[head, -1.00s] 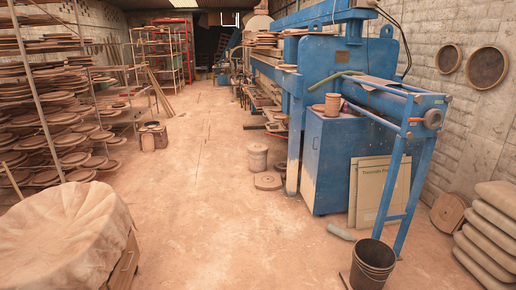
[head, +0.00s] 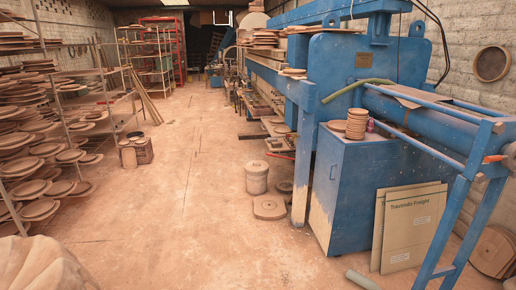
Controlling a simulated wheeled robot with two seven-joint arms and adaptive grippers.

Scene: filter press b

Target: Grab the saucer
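No single saucer stands out, and I cannot tell which round piece it is. A small stack of round, saucer-like clay pieces (head: 356,123) sits on top of the blue cabinet (head: 350,195) at right of centre, next to a small pink bottle (head: 370,125). Another flat round piece (head: 337,126) lies at the cabinet top's left edge. Many round clay plates (head: 39,209) fill the rack at the left. Neither gripper is in view.
A blue press (head: 345,60) lines the right side, with a blue frame (head: 463,190) in front. Boards (head: 413,226) lean on the cabinet. A pale bucket (head: 257,178) and a flat slab (head: 269,207) stand on the floor. A covered mound (head: 45,265) is lower left. The middle aisle is clear.

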